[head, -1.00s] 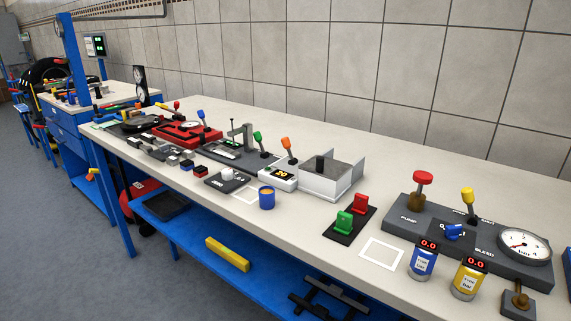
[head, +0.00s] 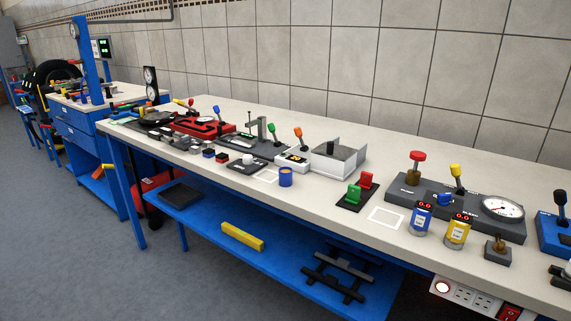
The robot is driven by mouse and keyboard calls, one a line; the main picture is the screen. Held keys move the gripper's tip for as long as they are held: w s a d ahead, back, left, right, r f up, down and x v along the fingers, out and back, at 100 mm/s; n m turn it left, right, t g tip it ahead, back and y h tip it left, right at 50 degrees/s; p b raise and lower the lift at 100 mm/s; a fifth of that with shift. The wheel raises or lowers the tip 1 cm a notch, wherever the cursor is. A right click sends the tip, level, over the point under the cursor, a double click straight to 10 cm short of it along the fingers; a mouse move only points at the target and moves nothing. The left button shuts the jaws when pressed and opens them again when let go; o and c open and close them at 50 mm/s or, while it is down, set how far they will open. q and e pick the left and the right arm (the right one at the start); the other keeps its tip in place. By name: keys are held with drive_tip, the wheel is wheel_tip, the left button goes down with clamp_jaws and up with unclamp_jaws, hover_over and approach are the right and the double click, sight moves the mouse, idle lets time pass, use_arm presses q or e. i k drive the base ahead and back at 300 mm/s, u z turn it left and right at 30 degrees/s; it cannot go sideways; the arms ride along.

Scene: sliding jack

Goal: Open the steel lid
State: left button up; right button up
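A steel box (head: 318,166) with bright metal side walls stands on the long workbench, near the middle of the view. A flat grey steel lid (head: 342,152) with a dark knob (head: 330,148) lies between its walls. The lid appears to cover the top, and the inside of the box cannot be seen. Neither of my grippers shows in the head view.
Left of the box is a white unit (head: 292,160) with an orange-tipped lever. Right are green and red switches (head: 358,190) and a dark pump panel (head: 440,205) with a gauge. Bench space behind is clear.

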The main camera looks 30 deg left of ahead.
sight(328, 149)
drive_tip(key=u, duration=1)
drive_tip(key=i, duration=0.6)
drive_tip(key=z, duration=0.35)
